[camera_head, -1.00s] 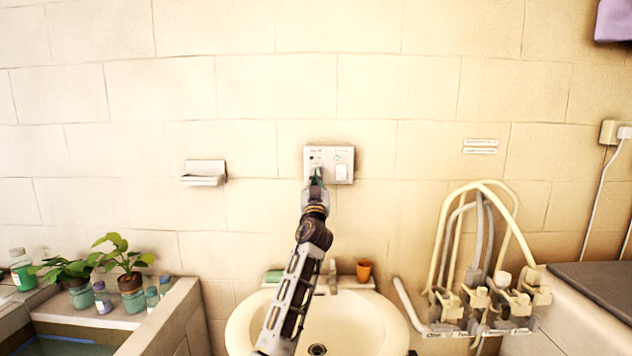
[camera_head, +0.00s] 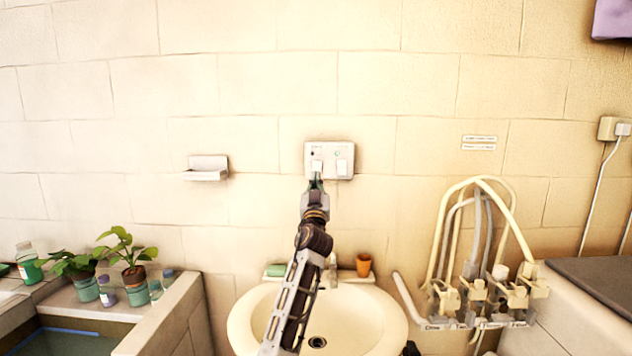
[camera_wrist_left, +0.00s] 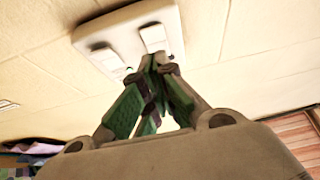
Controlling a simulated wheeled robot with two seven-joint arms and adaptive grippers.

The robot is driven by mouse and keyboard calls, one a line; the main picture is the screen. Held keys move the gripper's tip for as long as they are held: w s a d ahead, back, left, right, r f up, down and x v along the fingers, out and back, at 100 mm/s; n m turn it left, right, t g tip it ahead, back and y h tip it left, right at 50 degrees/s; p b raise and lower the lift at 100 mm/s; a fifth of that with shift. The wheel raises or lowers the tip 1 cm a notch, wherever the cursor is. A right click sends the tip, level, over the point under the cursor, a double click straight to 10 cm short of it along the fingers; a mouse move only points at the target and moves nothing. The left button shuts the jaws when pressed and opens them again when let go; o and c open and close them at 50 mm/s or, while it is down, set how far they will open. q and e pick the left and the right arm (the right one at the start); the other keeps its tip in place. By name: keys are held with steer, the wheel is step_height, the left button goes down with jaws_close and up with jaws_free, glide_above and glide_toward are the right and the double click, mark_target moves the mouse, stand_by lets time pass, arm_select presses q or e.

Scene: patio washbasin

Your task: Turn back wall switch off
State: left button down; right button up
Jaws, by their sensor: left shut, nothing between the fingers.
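The white switch plate (camera_head: 344,149) is on the back wall above the basin. It has a left rocker (camera_head: 317,167) and a right rocker (camera_head: 342,168). In the left wrist view the plate (camera_wrist_left: 112,37) appears turned over, and the shut green-padded fingers (camera_wrist_left: 158,64) point at one rocker (camera_wrist_left: 153,36). I cannot tell whether they touch it. My right gripper is not in view.
The washbasin (camera_head: 375,318) is under my left arm, with an orange cup (camera_head: 364,266) on its back ledge. A soap shelf (camera_head: 206,170) is on the wall to the left. Hoses and taps (camera_head: 480,290) stand at right, potted plants (camera_head: 133,275) at left.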

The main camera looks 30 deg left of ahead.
arm_select(q)
steer(key=f+b+v, duration=0.1)
steer(key=b+v, duration=0.1)
steer(key=v, duration=0.5)
steer(key=shift+w+f, duration=0.3)
steer(key=shift+f, duration=0.05)
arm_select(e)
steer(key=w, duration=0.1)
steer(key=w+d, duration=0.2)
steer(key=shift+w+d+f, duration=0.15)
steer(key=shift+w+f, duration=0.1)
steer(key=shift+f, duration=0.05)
arm_select(q)
steer(key=shift+a, duration=0.1)
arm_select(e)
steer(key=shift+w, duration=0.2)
arm_select(q)
steer(key=shift+s+f, duration=0.1)
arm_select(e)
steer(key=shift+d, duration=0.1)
